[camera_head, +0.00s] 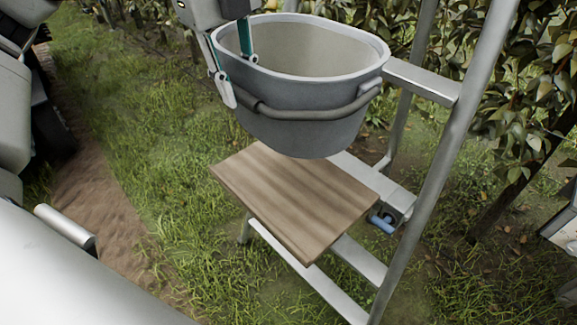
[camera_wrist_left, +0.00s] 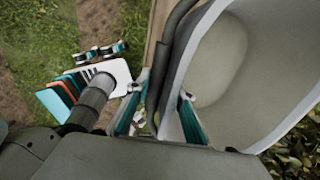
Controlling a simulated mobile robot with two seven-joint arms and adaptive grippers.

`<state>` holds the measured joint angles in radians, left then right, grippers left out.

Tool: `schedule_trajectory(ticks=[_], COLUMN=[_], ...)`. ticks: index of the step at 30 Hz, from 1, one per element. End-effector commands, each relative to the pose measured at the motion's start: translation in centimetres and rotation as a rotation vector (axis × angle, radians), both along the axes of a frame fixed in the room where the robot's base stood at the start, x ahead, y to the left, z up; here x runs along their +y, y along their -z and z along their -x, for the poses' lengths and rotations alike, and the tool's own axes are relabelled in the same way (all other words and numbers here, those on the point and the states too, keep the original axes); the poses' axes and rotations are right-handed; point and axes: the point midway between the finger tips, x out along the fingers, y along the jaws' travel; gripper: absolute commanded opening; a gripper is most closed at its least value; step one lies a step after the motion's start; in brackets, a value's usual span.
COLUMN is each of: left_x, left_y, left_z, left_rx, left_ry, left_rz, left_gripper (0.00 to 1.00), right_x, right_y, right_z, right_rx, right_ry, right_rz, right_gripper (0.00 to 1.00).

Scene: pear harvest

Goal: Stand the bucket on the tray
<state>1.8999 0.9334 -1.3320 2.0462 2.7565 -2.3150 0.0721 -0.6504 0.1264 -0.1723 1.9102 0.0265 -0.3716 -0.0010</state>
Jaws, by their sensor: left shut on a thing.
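A grey oval bucket (camera_head: 305,130) with a pale rim and a dark handle across its near side hangs above the wooden tray (camera_head: 300,205). My left gripper (camera_head: 237,80) is shut on the bucket's left wall, one finger outside and one inside. The bucket is nearly upright, and its base overlaps the tray's far part in the picture; I cannot tell whether they touch. The left wrist view shows the bucket's pale inside (camera_wrist_left: 245,75) and the gripper's teal-padded fingers (camera_wrist_left: 162,112) across its wall. My right gripper's fingers are not visible.
The tray sits on a metal ladder-like frame (camera_head: 440,165), whose uprights stand close to the right of the bucket. A blue-ended fitting (camera_head: 382,222) is beside the tray. Leafy trees (camera_head: 535,90) stand at the right; grass (camera_head: 140,150) is at the left.

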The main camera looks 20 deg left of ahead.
Motion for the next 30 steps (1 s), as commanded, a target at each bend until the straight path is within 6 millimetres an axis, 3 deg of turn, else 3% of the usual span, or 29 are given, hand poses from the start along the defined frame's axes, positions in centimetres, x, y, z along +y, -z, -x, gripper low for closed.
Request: schedule_trajectory(ticks=[21, 30], left_x=[0.0, 0.0], left_y=[12.9, 15.9], left_z=[0.1, 0.0], left_rx=[0.003, -0.003], left_ry=[-0.001, 0.000], left_rz=[0.001, 0.000], left_gripper=[0.00, 0.00], right_x=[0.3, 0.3], right_y=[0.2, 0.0], right_z=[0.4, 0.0], right_rx=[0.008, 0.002], right_ry=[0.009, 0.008], right_rz=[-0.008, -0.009], right_gripper=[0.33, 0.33])
